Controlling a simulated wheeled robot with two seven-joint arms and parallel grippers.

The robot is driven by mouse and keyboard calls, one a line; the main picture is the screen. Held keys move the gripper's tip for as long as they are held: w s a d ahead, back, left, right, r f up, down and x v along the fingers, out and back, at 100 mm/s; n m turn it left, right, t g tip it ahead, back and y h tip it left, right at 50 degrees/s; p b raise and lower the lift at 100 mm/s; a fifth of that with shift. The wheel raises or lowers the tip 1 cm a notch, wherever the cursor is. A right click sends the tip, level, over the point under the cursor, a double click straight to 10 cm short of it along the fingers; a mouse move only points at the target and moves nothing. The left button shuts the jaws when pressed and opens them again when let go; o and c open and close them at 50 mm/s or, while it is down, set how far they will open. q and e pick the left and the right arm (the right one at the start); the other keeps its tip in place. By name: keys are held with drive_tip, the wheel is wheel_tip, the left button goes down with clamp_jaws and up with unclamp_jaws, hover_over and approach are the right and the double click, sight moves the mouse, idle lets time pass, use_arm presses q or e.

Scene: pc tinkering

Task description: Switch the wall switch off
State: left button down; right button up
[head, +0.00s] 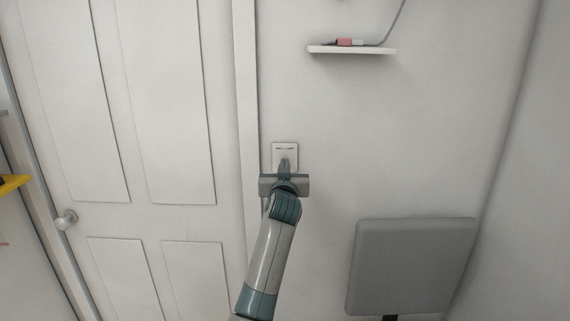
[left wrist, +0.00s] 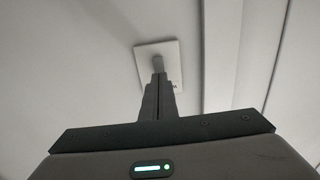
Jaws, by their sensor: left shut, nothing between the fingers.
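The wall switch (head: 285,151) is a small white plate on the wall, just right of the door frame. It also shows in the left wrist view (left wrist: 172,54), with its lower part hidden behind my fingers. My left gripper (head: 285,164) is shut and empty. Its fingertips overlap the lower middle of the switch plate in the head view. In the left wrist view the closed fingers (left wrist: 157,80) point at the plate's middle. I cannot tell whether they touch it. The position of the switch's rocker is not clear. My right gripper is not in view.
A white panelled door (head: 150,215) with a round knob (head: 66,220) is at the left. A small shelf (head: 352,50) with a red and white item is above right. A grey chair back (head: 412,266) stands at the lower right. The wall around the switch is clear.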

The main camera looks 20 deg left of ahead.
use_arm(q)
drive_tip(key=shift+b+x, duration=0.45)
drive_tip(key=shift+x, duration=0.45)
idle(0.8)
drive_tip(key=p+v, duration=0.3)
drive_tip(key=v, duration=0.3)
idle(0.5)
drive_tip(key=shift+s, duration=0.1)
drive_tip(key=b+v, duration=0.2)
drive_tip(key=v, duration=0.5)
drive_tip(key=shift+s+b, duration=0.15)
drive_tip(key=shift+b, duration=0.15)
